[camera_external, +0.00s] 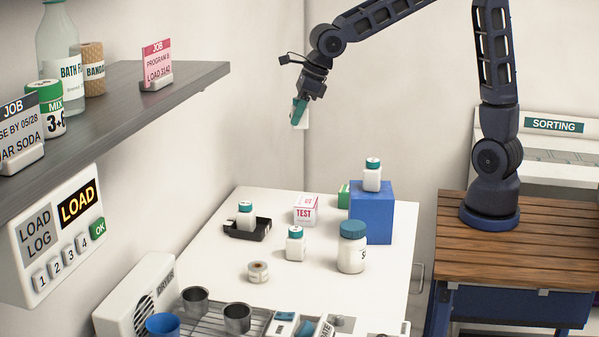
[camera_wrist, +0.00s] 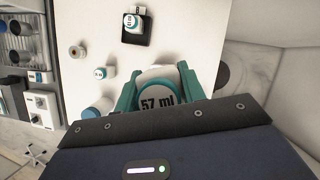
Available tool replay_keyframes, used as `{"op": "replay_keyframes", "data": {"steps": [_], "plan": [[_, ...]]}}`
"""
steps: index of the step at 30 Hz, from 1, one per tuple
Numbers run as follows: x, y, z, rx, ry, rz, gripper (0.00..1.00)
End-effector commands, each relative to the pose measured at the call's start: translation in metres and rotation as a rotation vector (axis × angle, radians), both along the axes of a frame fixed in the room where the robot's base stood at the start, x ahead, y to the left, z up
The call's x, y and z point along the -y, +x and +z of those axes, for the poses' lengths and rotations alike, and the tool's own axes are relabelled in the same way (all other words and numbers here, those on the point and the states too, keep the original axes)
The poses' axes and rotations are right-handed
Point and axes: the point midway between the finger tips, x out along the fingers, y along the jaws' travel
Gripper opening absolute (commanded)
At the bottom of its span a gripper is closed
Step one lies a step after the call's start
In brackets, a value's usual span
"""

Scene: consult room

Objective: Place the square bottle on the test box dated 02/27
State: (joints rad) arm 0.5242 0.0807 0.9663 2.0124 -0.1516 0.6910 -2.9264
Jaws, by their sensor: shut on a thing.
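My gripper (camera_external: 300,112) is high above the white table near the back wall, its teal fingers pointing down. In the wrist view my gripper (camera_wrist: 157,90) is shut on a bottle (camera_wrist: 157,103) whose round cap reads "57 ml"; its body shape is mostly hidden. A white test box (camera_external: 305,209) with pink "TEST" lettering stands on the table, well below my gripper. Its date is too small to read. A green box (camera_external: 344,195) is partly hidden behind a blue block (camera_external: 371,215); I cannot tell its label.
A small bottle (camera_external: 372,175) stands on the blue block. Another bottle (camera_external: 245,214) sits in a black tray (camera_external: 262,233). A third bottle (camera_external: 295,244), a large jar (camera_external: 352,247) and a roll (camera_external: 258,271) stand on the table. A shelf (camera_external: 130,95) juts out left.

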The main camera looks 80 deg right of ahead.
Motion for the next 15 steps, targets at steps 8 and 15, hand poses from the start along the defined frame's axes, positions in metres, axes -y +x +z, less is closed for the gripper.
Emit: {"op": "replay_keyframes", "data": {"steps": [8,15], "plan": [[-0.018,-0.022,0.001,0.0,-0.016,0.075,0.17],[-0.02,-0.025,-0.033,-0.005,-0.017,0.086,0.17]]}}
